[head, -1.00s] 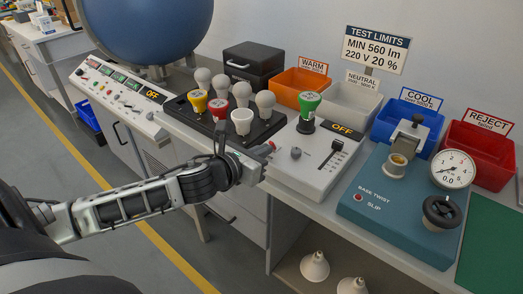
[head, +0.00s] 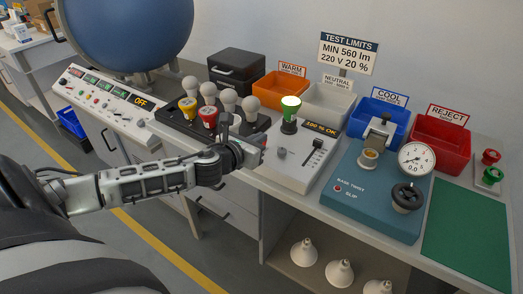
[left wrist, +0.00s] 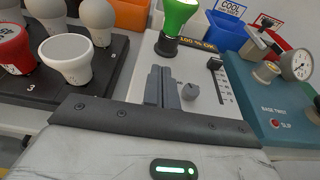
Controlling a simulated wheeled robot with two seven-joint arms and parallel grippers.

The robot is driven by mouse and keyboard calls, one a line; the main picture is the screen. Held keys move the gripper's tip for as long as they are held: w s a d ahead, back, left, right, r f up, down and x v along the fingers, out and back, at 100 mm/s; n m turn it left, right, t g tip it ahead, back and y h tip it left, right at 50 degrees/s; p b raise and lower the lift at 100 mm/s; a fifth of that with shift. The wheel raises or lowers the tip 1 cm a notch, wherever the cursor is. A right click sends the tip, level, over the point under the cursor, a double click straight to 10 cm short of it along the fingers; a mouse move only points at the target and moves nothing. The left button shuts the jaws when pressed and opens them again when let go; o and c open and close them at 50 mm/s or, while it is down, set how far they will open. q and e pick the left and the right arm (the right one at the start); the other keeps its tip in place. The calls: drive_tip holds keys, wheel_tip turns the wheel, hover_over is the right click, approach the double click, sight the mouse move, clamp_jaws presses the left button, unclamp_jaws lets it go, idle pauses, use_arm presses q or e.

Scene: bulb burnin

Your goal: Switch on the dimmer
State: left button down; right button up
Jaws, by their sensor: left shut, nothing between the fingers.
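The dimmer (head: 291,173) is a pale box with a round grey knob (head: 281,153), a black slider lever (head: 318,144) and a display (head: 322,128) that seems to read 100 % OK. A green bulb (head: 290,112) stands upright in its socket, its top bright. My left gripper (head: 262,143) is shut and empty at the dimmer's left edge. In the left wrist view its closed fingers (left wrist: 162,88) appear just left of the knob (left wrist: 190,91); I cannot tell whether they touch it. The slider lever (left wrist: 215,64) is near the top of its scale. My right gripper is not in view.
A black bulb rack (head: 172,119) with several bulbs stands left of the dimmer. A teal base-twist tester (head: 350,205) stands close on its right. Orange, white, blue and red bins (head: 441,146) line the back. A green mat (head: 468,232) is clear.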

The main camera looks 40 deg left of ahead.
use_arm(q)
drive_tip(key=shift+r+p, duration=0.45)
drive_tip(key=shift+r, duration=0.05)
wheel_tip(320, 180, up, 9)
drive_tip(key=s+p, duration=0.2)
drive_tip(key=p, duration=0.1)
drive_tip(key=shift+s+f+p, duration=0.2)
drive_tip(key=shift+s+p, duration=0.15)
drive_tip(key=shift+p, duration=0.05)
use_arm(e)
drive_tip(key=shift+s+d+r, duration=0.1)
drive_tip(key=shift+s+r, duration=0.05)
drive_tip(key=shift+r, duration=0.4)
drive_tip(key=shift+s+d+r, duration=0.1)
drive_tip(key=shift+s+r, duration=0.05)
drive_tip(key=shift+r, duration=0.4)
use_arm(q)
drive_tip(key=shift+d+f, duration=0.1)
